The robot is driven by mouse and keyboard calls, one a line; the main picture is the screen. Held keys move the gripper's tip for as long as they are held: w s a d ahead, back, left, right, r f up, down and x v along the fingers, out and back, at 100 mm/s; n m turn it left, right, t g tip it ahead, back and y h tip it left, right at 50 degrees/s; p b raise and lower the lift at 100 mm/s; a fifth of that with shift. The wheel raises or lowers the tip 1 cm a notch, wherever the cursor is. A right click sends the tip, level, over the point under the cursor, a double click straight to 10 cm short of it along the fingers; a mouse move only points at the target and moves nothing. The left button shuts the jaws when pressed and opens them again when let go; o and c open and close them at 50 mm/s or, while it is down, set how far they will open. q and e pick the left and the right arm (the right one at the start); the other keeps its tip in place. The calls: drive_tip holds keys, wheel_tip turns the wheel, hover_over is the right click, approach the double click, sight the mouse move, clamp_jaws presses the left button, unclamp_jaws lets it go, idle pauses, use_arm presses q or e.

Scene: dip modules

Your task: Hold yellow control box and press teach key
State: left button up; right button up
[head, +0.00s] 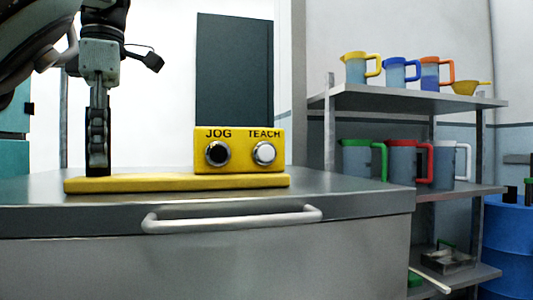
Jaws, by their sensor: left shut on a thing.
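The yellow control box (239,136) stands on the metal worktop and has a long flat yellow base. Its front carries a black JOG key (217,153) on the left and a white teach key (264,153) on the right, under the label TEACH. My left gripper (98,168) points straight down at the left part of the base, clear of both keys. It is shut on the base of the box; the exact contact at its fingertips is hard to see. My right gripper is not in view.
The metal worktop (345,184) has a front handle (232,218) below its edge. A shelf rack (400,98) on the right holds several jugs with coloured handles and a yellow funnel. Blue drums (508,240) stand at the far right. The space before the keys is clear.

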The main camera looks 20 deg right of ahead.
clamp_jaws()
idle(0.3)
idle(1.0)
